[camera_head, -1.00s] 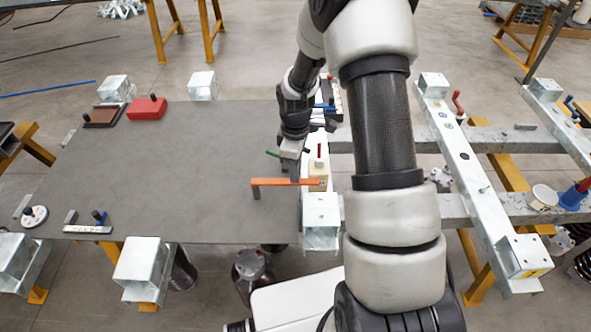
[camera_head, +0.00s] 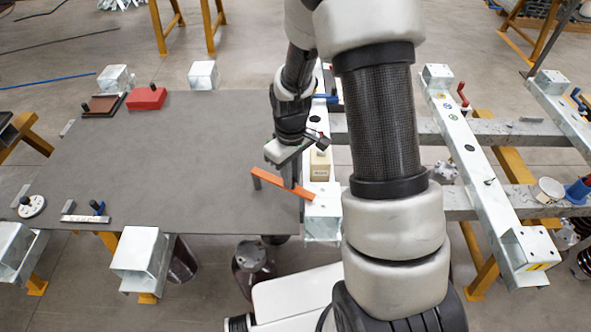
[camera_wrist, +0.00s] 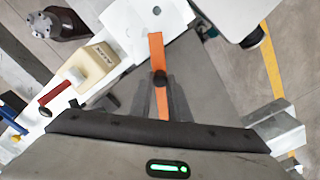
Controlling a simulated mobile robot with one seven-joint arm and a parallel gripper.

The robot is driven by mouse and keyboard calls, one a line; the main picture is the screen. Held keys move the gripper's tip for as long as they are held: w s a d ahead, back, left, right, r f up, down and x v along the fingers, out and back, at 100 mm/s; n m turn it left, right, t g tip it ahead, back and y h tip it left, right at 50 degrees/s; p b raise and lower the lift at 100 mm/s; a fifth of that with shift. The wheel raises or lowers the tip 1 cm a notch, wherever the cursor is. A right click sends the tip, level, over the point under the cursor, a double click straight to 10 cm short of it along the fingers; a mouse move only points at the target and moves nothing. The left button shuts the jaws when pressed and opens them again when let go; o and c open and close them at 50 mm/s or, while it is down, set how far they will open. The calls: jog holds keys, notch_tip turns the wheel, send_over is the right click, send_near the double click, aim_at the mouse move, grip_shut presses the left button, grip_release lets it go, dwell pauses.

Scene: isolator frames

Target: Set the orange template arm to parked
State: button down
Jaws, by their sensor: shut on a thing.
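The orange template arm (camera_head: 270,177) lies slantwise over the right edge of the grey table in the head view. Its right end is over a galvanised beam (camera_head: 322,220), and a short grey post hangs under its left end.
The grey table (camera_head: 180,160) is mostly clear to the left. A red block (camera_head: 147,98) and a brown plate (camera_head: 103,106) lie at its back left. In the wrist view, a red handle (camera_wrist: 54,93) and a blue handle (camera_wrist: 12,108) stand past the beige block.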

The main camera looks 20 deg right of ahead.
jog(key=s+a+m, duration=0.3)
jog(key=a+m, duration=0.9)
dwell(0.3)
jog(key=shift+r, duration=0.1)
dwell(0.3)
jog(key=c, duration=1.7)
grip_release()
jog(key=shift+s, duration=0.1)
jog(key=shift+o, duration=0.2)
notch_tip(320, 180, up, 17)
jog(key=p, duration=0.2)
jog(key=shift+r, duration=0.15)
